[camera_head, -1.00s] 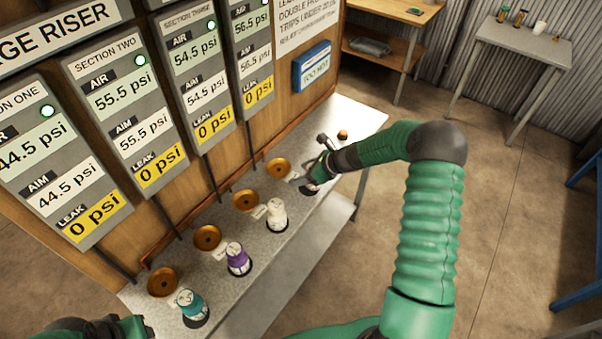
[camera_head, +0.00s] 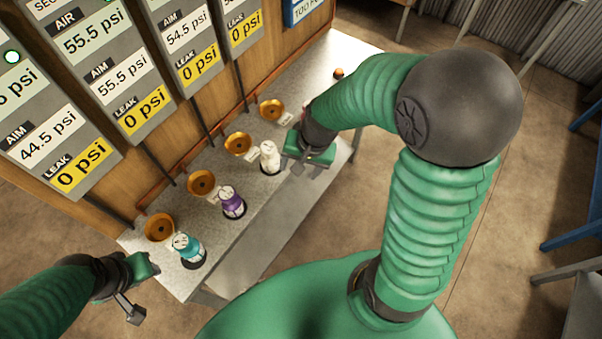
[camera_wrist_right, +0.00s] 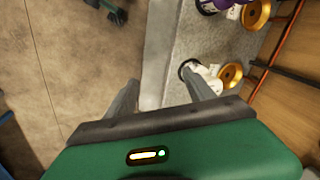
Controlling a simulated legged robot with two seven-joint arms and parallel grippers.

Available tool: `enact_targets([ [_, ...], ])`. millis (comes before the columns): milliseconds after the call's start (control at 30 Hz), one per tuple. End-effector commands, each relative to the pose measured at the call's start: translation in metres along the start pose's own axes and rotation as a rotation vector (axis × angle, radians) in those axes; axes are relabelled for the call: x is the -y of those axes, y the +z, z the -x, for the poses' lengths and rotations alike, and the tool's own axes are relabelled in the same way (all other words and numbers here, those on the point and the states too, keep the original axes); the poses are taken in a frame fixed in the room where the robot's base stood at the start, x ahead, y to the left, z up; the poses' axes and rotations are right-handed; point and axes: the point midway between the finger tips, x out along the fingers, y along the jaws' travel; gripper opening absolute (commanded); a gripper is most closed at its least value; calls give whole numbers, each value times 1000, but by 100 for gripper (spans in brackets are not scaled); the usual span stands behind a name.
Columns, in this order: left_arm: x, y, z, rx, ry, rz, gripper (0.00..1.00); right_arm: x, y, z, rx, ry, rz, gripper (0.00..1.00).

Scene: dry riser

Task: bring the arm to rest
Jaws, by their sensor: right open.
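My right gripper (camera_head: 309,158) is at the front edge of the grey bench (camera_head: 285,95), close to the white capped fitting (camera_head: 269,158). In the right wrist view its two fingers (camera_wrist_right: 163,98) are apart with nothing between them. They point over the bench's edge, and the white fitting (camera_wrist_right: 207,75) is beyond one finger. My left gripper (camera_head: 140,290) hangs at the lower left, off the bench and left of the teal fitting (camera_head: 187,248). Its jaws are too small and turned away to judge. A purple fitting (camera_head: 231,202) stands between the teal and white ones.
Several brass cups (camera_head: 202,183) line the back of the bench along a red pipe. Gauge panels (camera_head: 123,75) reading 0 psi leak hang on the wooden wall behind. A small orange-topped item (camera_head: 338,73) is at the far end.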

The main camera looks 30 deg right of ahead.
Motion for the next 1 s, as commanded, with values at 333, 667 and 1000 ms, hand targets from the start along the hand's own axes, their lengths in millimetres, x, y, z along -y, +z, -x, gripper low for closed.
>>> enact_targets([
  [333,0,0,0,0,0,1,36,-9,59,13,-71,91,807,62],
  [667,0,0,0,0,0,1,36,-9,58,13,-70,89,801,62],
  [1000,0,0,0,0,0,1,36,-9,58,13,-70,89,801,62],
])
